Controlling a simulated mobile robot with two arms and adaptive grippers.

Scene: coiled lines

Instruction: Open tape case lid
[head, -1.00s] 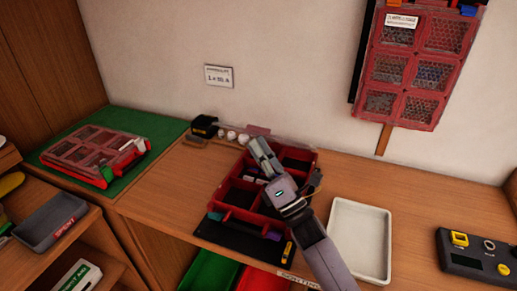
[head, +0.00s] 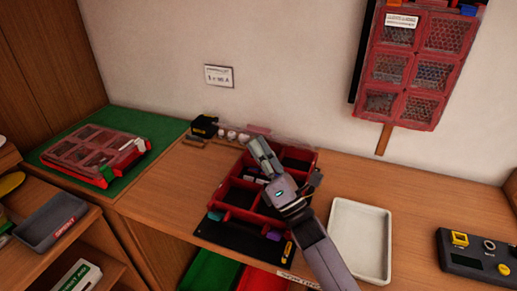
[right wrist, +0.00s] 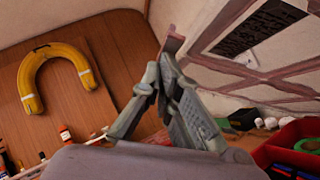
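The red tape case (head: 233,212) stands on the wooden bench with its compartments exposed. Its clear lid (head: 290,141) is swung back towards the wall, with a pinkish tab (head: 258,130) at its edge. My right gripper (head: 254,142) reaches over the case to the lid's edge. In the right wrist view the fingers (right wrist: 160,66) converge and their tips nearly meet, right by the reddish tab (right wrist: 173,45). I cannot tell whether they touch it. The ribbed lid (right wrist: 205,52) with a dark label fills the upper right. My left gripper is not in view.
A closed red case (head: 78,152) lies on a green mat (head: 140,123) at left. A white tray (head: 360,240) is right of the open case. A red case (head: 418,70) hangs on the wall. A black device (head: 475,262) stands far right.

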